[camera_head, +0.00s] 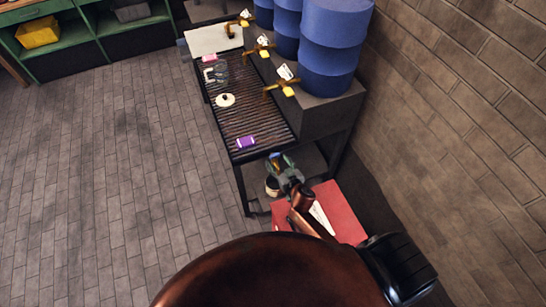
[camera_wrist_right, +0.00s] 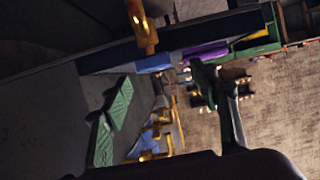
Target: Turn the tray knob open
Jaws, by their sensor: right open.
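The slatted tray bench (camera_head: 222,93) stands below blue drums. Brass taps with yellow handles stick out over it: a near one (camera_head: 288,91), a middle one (camera_head: 264,55) and a far one (camera_head: 247,22). I cannot tell which part is the tray knob. My right gripper (camera_head: 283,166) is at the bench's near end, below and in front of the near tap, apart from it. In the right wrist view, its green-padded fingers (camera_wrist_right: 158,108) are spread with nothing between them. A brass part (camera_wrist_right: 140,28) shows at the top. My left gripper is not in view.
A purple item (camera_head: 246,142), a white round item (camera_head: 225,100) and a pink item (camera_head: 210,57) lie on the bench. A red box (camera_head: 340,208) is beneath my right arm. A brick wall (camera_head: 460,110) bounds the right; the floor at left is clear.

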